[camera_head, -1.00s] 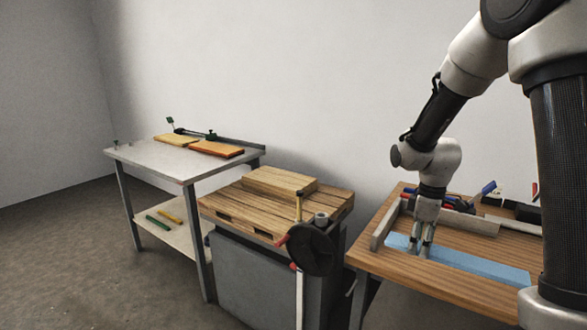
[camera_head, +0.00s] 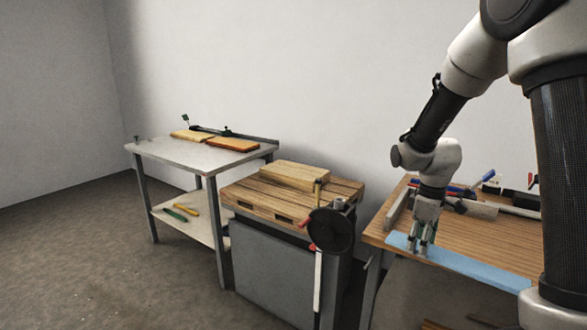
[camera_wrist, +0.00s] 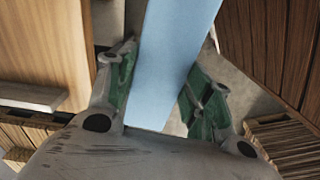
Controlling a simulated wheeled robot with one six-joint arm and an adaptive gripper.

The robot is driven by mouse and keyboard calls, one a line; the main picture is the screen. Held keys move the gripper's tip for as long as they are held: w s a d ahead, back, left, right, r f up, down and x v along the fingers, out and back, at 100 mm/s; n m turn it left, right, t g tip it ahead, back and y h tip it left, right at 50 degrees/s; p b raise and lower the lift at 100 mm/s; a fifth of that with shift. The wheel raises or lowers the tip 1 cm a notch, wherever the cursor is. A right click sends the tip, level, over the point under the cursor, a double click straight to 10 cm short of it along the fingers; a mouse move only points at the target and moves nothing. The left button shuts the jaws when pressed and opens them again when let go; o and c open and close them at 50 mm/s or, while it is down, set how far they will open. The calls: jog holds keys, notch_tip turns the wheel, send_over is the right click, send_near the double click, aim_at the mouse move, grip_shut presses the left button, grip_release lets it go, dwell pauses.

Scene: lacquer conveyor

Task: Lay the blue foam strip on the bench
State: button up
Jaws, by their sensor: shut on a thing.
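The blue foam strip (camera_head: 470,265) is long, flat and light blue. My gripper (camera_head: 421,247) is shut on it near its left end, and in the wrist view the strip (camera_wrist: 170,60) runs between the two green-padded fingers. In the head view the strip lies across the front edge of the wood-topped bench (camera_head: 490,235) at the right; I cannot tell whether it touches. Its right end passes behind my arm. A second bench with a pale top (camera_head: 190,154) stands at the far left.
Clamps and tools (camera_head: 460,197) lie at the back of the wood-topped bench. A grey cabinet (camera_head: 270,265) with a slatted wooden top and a block (camera_head: 295,174) stands between the benches, with a black handwheel (camera_head: 331,232) in front. Floor is clear at left.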

aim_at(406, 235)
jog(key=w+m, duration=0.1)
jog(key=m, duration=0.1)
jog(key=shift+w+m, duration=0.1)
jog(key=shift+m, duration=0.2)
jog(key=shift+w+a+f+m, duration=0.1)
jog(key=shift+w+m, duration=0.25)
jog(key=shift+m, duration=0.25)
jog(key=shift+w+a+f+m, duration=0.1)
jog(key=shift+w+m, duration=0.2)
jog(key=shift+m, duration=0.3)
jog(key=w+f+m, duration=0.1)
jog(key=a+f+m, duration=0.1)
jog(key=m, duration=0.1)
jog(key=w+f+m, duration=0.1)
jog(key=f, duration=0.1)
jog(key=shift+w+a+m, duration=0.3)
jog(key=f, duration=0.1)
jog(key=a+f, duration=0.1)
jog(key=f, duration=0.1)
jog(key=a+f, duration=0.1)
jog(key=f, duration=0.1)
jog(key=shift+s, duration=0.15)
